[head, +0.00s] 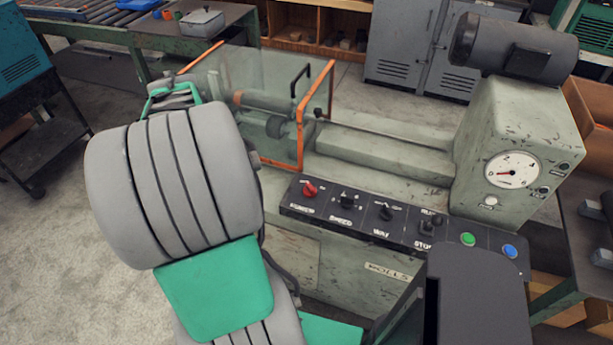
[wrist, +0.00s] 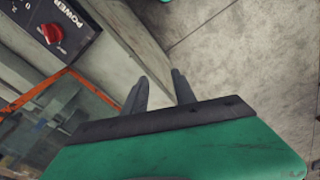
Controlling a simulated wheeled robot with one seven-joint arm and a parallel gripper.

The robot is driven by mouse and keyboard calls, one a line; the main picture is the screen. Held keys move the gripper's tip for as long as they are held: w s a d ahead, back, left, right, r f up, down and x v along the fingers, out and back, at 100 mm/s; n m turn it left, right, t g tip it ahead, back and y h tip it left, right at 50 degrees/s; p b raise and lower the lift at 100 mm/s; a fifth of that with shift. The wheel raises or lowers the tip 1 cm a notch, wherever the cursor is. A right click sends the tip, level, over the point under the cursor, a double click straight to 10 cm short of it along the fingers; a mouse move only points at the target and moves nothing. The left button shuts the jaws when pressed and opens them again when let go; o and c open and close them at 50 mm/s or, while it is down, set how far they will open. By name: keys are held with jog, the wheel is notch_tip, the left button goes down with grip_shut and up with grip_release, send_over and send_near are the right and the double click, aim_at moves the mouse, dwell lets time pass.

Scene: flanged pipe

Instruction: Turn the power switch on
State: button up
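The power switch is a red rotary knob (head: 310,188) at the left end of the dark control panel (head: 365,222), above the POWER label. It also shows at the upper left of the wrist view (wrist: 52,33); I cannot tell its setting surely. My gripper (wrist: 160,76) has two dark fingers apart with nothing between them. They point past the machine's edge over bare floor, clear of the knob, which lies to their left in the wrist view. In the head view I cannot make out the fingers; my large arm links cover the area left of the panel.
Beside the power knob are a dark speed knob (head: 347,200), a way knob (head: 386,212), a run/stop knob (head: 427,226), and green (head: 468,239) and blue (head: 510,251) buttons. An orange-framed clear guard (head: 318,115) stands behind the panel's left end. Floor at left is open.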

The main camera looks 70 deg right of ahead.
jog(key=s+d+f+m+p, duration=0.1)
jog(key=s+d+f+m, duration=0.2)
jog(key=s+d, duration=0.95)
jog(key=m+y, duration=0.1)
send_near(310, 185)
jog(key=w, duration=0.1)
jog(key=shift+g, duration=0.4)
notch_tip(310, 185, down, 8)
jog(key=shift+s+r+p, duration=0.1)
jog(key=shift+s+p, duration=0.05)
jog(key=shift+p, duration=0.95)
jog(key=shift+f, duration=0.45)
grip_shut()
